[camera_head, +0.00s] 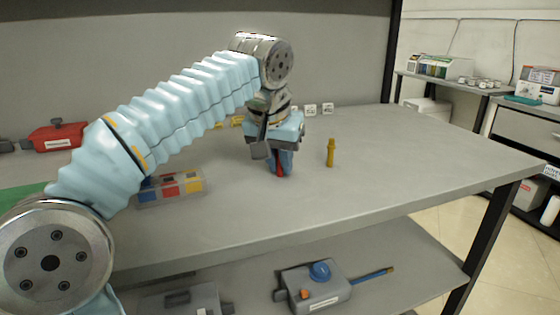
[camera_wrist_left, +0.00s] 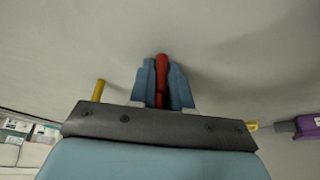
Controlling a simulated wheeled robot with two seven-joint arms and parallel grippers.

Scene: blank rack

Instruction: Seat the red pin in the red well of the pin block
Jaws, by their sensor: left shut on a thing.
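My left gripper (camera_head: 284,168) is shut on the red pin (camera_head: 279,166), over the middle of the grey table. In the left wrist view the red pin (camera_wrist_left: 162,68) stands between the two blue fingers of the left gripper (camera_wrist_left: 163,85). I cannot tell whether the pin's lower end touches the table. The pin block (camera_head: 172,188), with red, yellow and blue wells, lies on the table to the left of the gripper. My right gripper is not in view.
A yellow pin (camera_head: 330,153) stands upright to the right of the gripper; it also shows in the left wrist view (camera_wrist_left: 98,90). A red box (camera_head: 58,135) stands at the back left. Small white labelled blocks (camera_head: 310,110) line the back. The table's right side is clear.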

